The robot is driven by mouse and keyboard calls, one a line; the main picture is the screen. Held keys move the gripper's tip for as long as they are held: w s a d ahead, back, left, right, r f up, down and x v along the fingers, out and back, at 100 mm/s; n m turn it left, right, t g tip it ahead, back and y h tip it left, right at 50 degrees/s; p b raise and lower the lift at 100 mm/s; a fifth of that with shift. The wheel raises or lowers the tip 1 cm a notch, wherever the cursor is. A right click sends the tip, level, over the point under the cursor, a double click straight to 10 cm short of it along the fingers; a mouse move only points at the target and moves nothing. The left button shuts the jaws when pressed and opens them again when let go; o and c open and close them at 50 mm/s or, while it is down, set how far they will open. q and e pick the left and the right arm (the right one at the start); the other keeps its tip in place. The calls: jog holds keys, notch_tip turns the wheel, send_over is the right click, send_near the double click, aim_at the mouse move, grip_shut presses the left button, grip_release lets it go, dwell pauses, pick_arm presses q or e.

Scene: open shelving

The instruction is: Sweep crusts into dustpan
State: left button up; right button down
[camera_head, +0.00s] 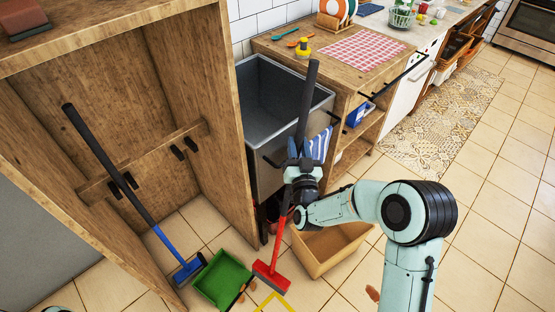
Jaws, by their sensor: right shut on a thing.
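My right gripper (303,172) is shut on the handle of the red broom (280,240), which stands nearly upright with its dark upper handle rising above the gripper. The red broom head (271,277) is at the floor, just right of the green dustpan (222,278). The dustpan lies on the tiles in front of the wooden cabinet. Small brown crusts (240,296) show at the dustpan's right edge, beside the broom head. Another brown piece (373,293) lies farther right on the floor, partly beside my arm. My left gripper is not in view.
A blue broom (155,228) leans in the wooden cabinet (225,120) at left. A grey bin (262,95) and a wooden counter (283,48) stand behind my gripper. A wooden box (335,245) sits right of the broom. A yellow outline (268,300) marks the floor. Tiles at right are clear.

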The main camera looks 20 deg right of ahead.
jog(key=shift+w+d+f, duration=0.15)
jog(key=shift+w+d, duration=0.15)
jog(key=shift+d, duration=0.35)
jog(key=shift+s+a+f, duration=0.2)
jog(key=shift+a+f, duration=0.15)
jog(key=shift+f, duration=0.4)
jog(key=shift+s+a+f, duration=0.2)
jog(key=shift+a+f, duration=0.15)
jog(key=shift+f, duration=0.45)
jog(key=shift+s+a+f, duration=0.2)
jog(key=shift+a+f, duration=0.15)
jog(key=shift+f, duration=0.4)
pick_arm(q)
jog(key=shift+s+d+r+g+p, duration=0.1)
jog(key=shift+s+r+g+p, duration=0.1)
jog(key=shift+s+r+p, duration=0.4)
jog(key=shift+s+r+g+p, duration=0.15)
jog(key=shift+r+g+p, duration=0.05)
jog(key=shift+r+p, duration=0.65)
pick_arm(e)
jog(key=s+a+r, duration=0.2)
jog(key=a+r, duration=0.1)
jog(key=r, duration=0.1)
jog(key=shift+s+a+r, duration=0.15)
jog(key=shift+a+r, duration=0.15)
jog(key=shift+r, duration=0.1)
